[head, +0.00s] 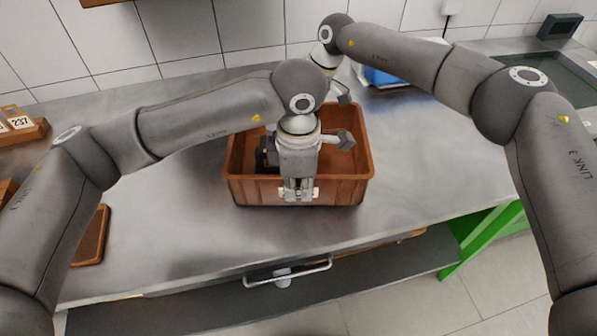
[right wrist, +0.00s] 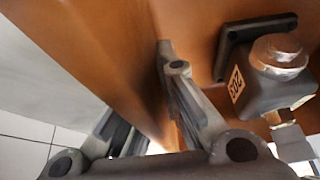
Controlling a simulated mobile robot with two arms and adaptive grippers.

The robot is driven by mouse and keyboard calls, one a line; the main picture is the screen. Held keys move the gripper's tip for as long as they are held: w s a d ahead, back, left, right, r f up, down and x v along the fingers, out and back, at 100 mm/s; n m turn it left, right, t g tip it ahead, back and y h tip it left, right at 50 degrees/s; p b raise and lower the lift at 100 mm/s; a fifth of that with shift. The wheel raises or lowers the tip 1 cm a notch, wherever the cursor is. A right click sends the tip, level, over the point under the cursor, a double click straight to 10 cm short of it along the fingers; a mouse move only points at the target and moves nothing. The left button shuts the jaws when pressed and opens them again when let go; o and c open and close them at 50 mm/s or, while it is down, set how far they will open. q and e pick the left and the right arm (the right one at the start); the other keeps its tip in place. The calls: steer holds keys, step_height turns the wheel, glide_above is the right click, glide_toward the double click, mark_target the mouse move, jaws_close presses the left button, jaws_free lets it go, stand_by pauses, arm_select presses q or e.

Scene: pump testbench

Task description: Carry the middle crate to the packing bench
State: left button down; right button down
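A brown open-topped crate (head: 340,190) stands upright on the steel bench in the middle of the head view. A dark pump-like part (head: 264,152) sits inside, mostly hidden by my left arm. The right wrist view shows a part labelled 203 (right wrist: 275,75) inside the brown crate walls (right wrist: 110,40). My left gripper (head: 298,192) points down at the crate's front rim. Its front finger hides the far one, so its grip is unclear. My right gripper (head: 343,117) is at the back rim, its fingers spread with the crate wall between them (right wrist: 148,95).
The steel bench (head: 150,230) is clear left and right of the crate. A brown tray (head: 92,238) and a rack labelled 237 (head: 22,124) are at left. A blue object (head: 384,77) lies behind, partly hidden. A bar handle (head: 288,272) is below the front edge.

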arm_select(q)
steer(key=shift+f+b, duration=0.3)
steer(key=shift+f, duration=0.1)
arm_select(e)
steer(key=shift+f, duration=0.35)
arm_select(q)
steer(key=c, duration=2.1)
jaws_free()
arm_select(e)
steer(key=c, duration=2.1)
jaws_free()
steer(key=shift+f, duration=0.1)
arm_select(q)
steer(key=o, duration=0.5)
steer(key=shift+s, duration=0.1)
steer(key=shift+c, duration=0.2)
arm_select(e)
steer(key=o, duration=0.5)
steer(key=shift+s, duration=0.15)
steer(key=shift+c, duration=0.2)
arm_select(q)
steer(key=shift+r, duration=0.1)
step_height(320, 180, up, 12)
steer(key=shift+f, duration=0.2)
steer(key=shift+r, duration=0.1)
arm_select(e)
steer(key=v, duration=1.2)
